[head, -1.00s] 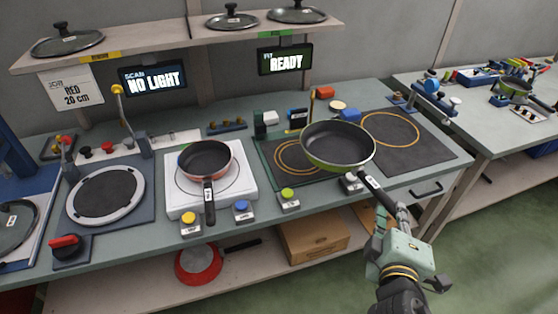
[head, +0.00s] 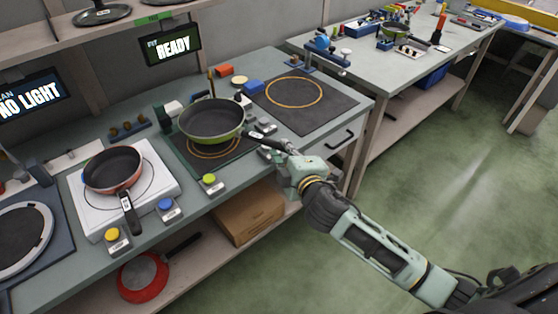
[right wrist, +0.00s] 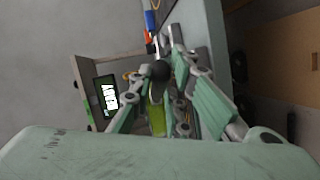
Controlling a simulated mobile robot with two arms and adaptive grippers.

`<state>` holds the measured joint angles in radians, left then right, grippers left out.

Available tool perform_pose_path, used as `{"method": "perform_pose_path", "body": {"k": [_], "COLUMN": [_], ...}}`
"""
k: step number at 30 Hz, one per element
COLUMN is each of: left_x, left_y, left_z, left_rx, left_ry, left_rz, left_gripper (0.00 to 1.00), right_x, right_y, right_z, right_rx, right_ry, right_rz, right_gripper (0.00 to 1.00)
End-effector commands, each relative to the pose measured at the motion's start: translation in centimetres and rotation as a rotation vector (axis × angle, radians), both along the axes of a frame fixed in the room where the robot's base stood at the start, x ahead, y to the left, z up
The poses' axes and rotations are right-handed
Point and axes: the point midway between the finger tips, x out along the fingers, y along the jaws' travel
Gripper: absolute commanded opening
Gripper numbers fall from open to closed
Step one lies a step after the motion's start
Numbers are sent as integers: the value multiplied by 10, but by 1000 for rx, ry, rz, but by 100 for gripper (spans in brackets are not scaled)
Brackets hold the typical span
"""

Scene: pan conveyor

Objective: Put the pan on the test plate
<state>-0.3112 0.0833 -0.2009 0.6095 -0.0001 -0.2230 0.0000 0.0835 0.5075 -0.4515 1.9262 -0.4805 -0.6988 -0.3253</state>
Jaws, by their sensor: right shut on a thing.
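A green pan (head: 211,120) with a dark inside is over the dark plate with orange rings (head: 214,152) below the "READY" screen. The pan looks roughly level; I cannot tell whether it touches the plate. My right gripper (head: 279,146) is shut on its handle, to the right of the pan. In the right wrist view, the right gripper's fingers (right wrist: 168,85) close around the dark handle, with a bit of green pan (right wrist: 157,118) showing. My left gripper is not in view.
A red pan (head: 113,169) sits on the white plate (head: 82,209) at left. A second dark plate with one orange ring (head: 327,106) is empty at right. Buttons (head: 209,181) line the bench's front edge. A red pan (head: 143,277) and a cardboard box (head: 248,210) lie on the shelf below.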

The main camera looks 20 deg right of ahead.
Motion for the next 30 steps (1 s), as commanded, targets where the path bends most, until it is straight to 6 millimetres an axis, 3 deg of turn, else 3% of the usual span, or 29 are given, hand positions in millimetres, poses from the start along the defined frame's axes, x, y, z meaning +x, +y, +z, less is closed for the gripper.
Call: {"method": "perform_pose_path", "body": {"k": [6, 12, 22, 23, 28, 30], "left_x": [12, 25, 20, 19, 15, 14], "left_y": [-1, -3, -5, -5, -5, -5], "left_z": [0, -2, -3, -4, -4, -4], "left_rx": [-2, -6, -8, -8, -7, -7], "left_ry": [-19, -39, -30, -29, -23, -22], "left_rz": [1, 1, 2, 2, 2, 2], "left_gripper": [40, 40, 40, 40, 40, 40], "right_x": [10, 10, 10, 9, 9, 9], "right_y": [11, 11, 11, 10, 10, 10], "right_z": [-8, -38, -46, -49, -49, -49], "right_rx": [3, 2, 2, -1, -1, -1], "right_ry": [-6, -2, -4, 1, 1, 1], "right_rz": [1, 0, 0, 0, 0, 0], "right_gripper": [0, 0, 0, 18, 33, 35]}}
